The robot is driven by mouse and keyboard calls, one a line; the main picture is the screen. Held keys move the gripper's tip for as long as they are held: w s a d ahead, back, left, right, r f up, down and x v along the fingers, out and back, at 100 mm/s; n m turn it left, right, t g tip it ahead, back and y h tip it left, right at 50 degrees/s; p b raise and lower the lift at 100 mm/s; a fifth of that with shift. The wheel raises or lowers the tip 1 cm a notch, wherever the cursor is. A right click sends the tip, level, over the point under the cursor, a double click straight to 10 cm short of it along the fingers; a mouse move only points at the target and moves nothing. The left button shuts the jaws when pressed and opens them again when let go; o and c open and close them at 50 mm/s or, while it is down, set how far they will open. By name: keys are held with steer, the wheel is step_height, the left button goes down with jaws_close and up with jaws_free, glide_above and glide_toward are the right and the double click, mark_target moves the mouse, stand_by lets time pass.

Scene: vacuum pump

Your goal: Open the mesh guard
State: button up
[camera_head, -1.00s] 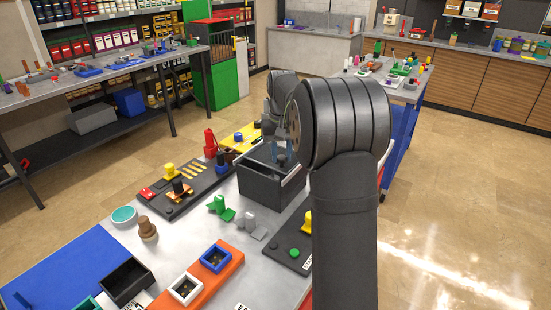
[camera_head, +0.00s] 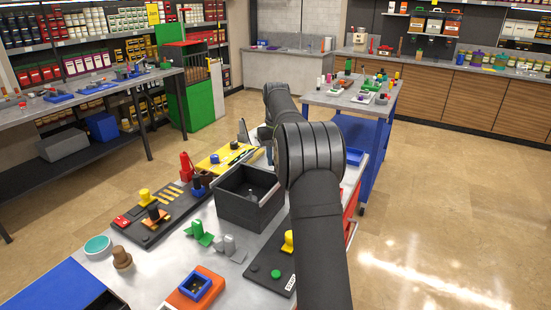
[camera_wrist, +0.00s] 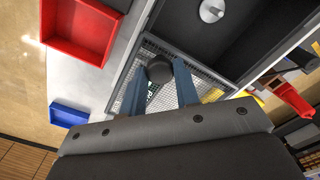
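The mesh guard (camera_wrist: 207,85) is a pale wire grid in a frame beside the open dark box in the wrist view. A dark round knob (camera_wrist: 160,69) stands out from it. My gripper (camera_wrist: 160,72) has its two blue fingers on either side of the knob, apparently closed against it. In the head view the dark box (camera_head: 232,210) is open on top with a small part inside. A silver round part (camera_wrist: 212,10) shows inside it in the wrist view. My arm hides most of the gripper and guard in the head view.
A yellow board (camera_head: 222,160) lies behind the box, a dark panel with a yellow knob (camera_head: 145,194) to its left. Green (camera_head: 198,233) and grey (camera_head: 230,247) parts stand in front.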

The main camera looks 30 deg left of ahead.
steer(key=o, duration=0.4)
steer(key=shift+r, duration=0.1)
step_height(320, 180, up, 12)
stand_by(0.4)
stand_by(0.5)
step_height(320, 180, down, 12)
steer(key=shift+f, duration=0.2)
steer(key=shift+s+r, duration=0.1)
steer(key=shift+s, duration=0.2)
stand_by(0.4)
